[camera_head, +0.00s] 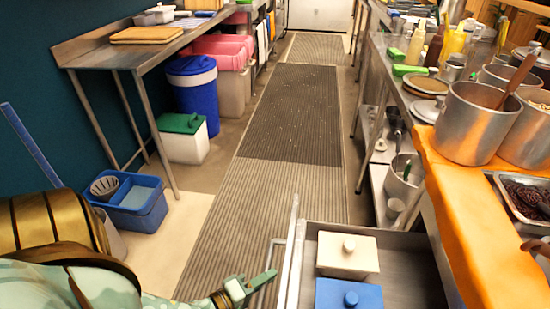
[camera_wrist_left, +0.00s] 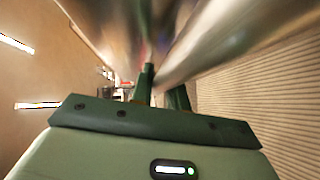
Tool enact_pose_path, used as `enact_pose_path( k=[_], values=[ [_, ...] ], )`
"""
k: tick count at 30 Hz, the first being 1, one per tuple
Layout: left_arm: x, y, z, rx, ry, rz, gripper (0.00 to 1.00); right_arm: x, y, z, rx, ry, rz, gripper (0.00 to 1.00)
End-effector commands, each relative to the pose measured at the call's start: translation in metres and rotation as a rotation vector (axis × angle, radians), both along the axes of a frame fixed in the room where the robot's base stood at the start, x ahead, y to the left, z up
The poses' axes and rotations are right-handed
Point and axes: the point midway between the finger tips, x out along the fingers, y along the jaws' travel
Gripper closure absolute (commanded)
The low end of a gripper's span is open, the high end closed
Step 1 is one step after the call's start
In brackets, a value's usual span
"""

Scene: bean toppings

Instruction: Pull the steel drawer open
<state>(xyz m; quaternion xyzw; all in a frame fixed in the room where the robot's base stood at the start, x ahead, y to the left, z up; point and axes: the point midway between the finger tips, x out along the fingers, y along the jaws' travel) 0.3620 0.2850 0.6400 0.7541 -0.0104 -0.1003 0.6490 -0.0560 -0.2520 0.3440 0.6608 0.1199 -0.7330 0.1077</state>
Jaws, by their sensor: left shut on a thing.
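The steel drawer (camera_head: 408,262) is pulled out from under the counter at the lower right, its inside showing. It holds a white-lidded box (camera_head: 347,262) and a blue-lidded box (camera_head: 335,297). A steel bar handle (camera_head: 274,253) runs along its front. My left gripper (camera_head: 268,277) is at the handle, its green fingers shut on it. In the left wrist view, my left gripper's fingers (camera_wrist_left: 163,88) meet blurred steel bars (camera_wrist_left: 220,40) close to the camera. The contact itself is partly hidden. My right gripper is not in view.
A ribbed floor mat (camera_head: 285,110) runs down the clear aisle. A steel table (camera_head: 95,48) with bins beneath stands at left, near a blue bucket (camera_head: 140,219). Pots (camera_head: 468,125) and an orange cloth (camera_head: 470,220) are on the right counter above the drawer.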

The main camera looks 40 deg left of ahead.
Motion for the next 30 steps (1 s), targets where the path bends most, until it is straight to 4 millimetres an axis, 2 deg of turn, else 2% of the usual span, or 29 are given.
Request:
enact_pose_path(
  k=[11, 12, 13, 14, 26, 30],
  values=[
    [-0.0022, 0.0008, -0.0017, 0.001, 0.004, 0.0, 1.0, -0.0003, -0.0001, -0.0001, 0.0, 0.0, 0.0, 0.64],
    [-0.0022, 0.0007, -0.0017, 0.001, 0.004, 0.0, 0.73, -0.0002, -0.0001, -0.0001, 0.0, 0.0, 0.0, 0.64],
    [-0.0021, 0.0008, -0.0017, 0.001, 0.004, 0.0, 0.64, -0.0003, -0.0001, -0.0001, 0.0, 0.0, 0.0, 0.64],
    [-0.0019, 0.0008, -0.0016, 0.001, 0.004, 0.0, 0.62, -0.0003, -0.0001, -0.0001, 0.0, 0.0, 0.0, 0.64],
    [-0.001, 0.0008, -0.0005, 0.0, 0.001, 0.0, 0.62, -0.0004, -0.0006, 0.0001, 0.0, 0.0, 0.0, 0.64],
    [-0.0078, 0.0018, 0.0009, 0.001, 0.003, 0.0, 0.62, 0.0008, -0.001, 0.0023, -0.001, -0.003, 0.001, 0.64]
  ],
)
